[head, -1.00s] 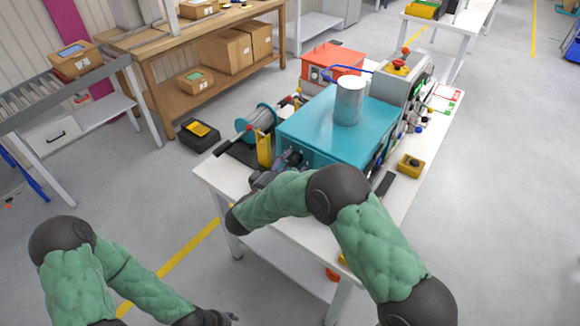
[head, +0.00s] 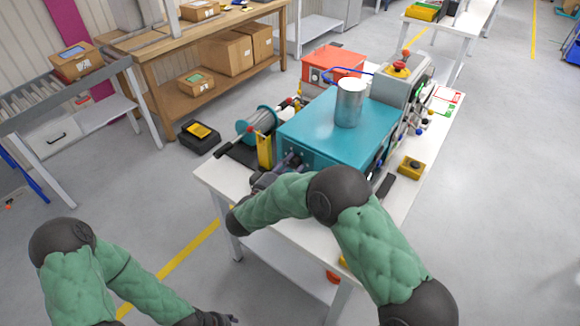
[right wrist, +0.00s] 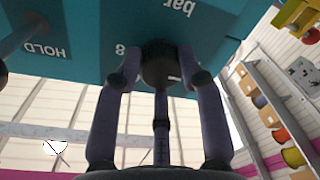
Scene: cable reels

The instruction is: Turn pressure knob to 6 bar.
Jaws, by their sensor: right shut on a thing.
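The teal box (head: 322,138) stands on the white table, and its front face is mostly hidden in the head view by my right arm. In the right wrist view the dark round pressure knob (right wrist: 158,65) sits on the teal panel (right wrist: 90,72), with upside-down "bar", "8" and "HOLD" markings. My right gripper (right wrist: 160,74) is shut on the knob, one finger on each side; it also shows at the box front in the head view (head: 281,168). The knob's pointer cannot be made out. My left gripper (head: 222,319) is low at the bottom edge, cut off, away from the table.
A metal cylinder (head: 350,103) stands on the box. A cable reel (head: 258,122) and a yellow post (head: 264,150) are at its left. A red box (head: 333,63) and a grey unit with a red button (head: 400,80) stand behind. A yellow button box (head: 411,167) lies at right.

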